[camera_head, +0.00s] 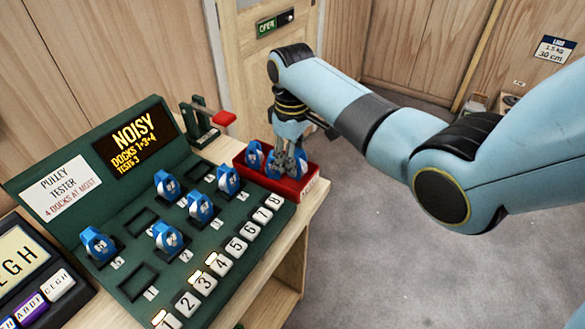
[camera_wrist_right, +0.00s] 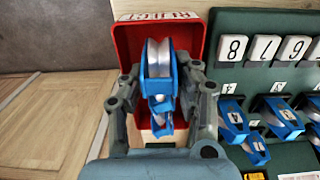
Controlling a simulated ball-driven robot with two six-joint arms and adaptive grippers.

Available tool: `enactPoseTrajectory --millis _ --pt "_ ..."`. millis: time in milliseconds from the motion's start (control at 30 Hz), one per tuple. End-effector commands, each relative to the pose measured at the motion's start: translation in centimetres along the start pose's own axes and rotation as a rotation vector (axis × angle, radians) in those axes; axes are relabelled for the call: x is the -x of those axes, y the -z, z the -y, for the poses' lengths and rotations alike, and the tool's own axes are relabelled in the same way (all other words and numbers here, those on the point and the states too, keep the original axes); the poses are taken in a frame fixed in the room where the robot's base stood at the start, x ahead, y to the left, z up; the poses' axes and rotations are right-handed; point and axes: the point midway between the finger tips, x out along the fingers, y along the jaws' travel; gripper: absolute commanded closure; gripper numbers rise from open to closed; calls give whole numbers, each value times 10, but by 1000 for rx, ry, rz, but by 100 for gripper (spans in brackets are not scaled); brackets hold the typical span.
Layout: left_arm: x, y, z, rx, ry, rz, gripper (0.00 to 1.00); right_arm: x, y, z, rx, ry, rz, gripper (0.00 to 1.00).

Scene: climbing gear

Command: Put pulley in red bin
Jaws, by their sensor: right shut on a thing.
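The red bin (camera_head: 256,176) stands at the right end of the pulley tester. My right gripper (camera_head: 287,165) reaches down into its opening. In the right wrist view my right gripper (camera_wrist_right: 162,95) is shut on a blue pulley (camera_wrist_right: 159,58) with a pale wheel, and the red bin (camera_wrist_right: 124,42) is around and behind it. Another blue pulley (camera_head: 254,154) sits inside the bin, at its left side. The fingers partly hide what else lies in the bin. My left gripper is not in view.
The green pulley tester (camera_head: 62,228) holds several blue pulleys (camera_head: 168,238) in its docks and a row of numbered keys (camera_head: 222,264). A red-handled device (camera_head: 224,118) stands behind the bin. A letter keypad (camera_head: 25,262) is at the left. Grey floor is clear to the right.

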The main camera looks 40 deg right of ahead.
Motion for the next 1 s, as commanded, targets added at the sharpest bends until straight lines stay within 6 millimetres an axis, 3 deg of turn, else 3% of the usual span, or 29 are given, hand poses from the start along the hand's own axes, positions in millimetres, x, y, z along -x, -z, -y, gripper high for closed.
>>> enactPoseTrajectory --millis 200,567,600,700,800,1000 --pt "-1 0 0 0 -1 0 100 -30 0 0 1 1 1 100" --pt "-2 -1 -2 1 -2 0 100 -34 -1 0 0 1 1 100" --pt "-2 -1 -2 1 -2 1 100 -35 -1 0 0 1 1 69" --pt "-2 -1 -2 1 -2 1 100 -35 -1 0 0 1 1 56" --pt "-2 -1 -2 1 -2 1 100 -34 -1 0 0 1 1 47" --pt "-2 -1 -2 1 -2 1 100 -34 -1 0 0 1 1 47"
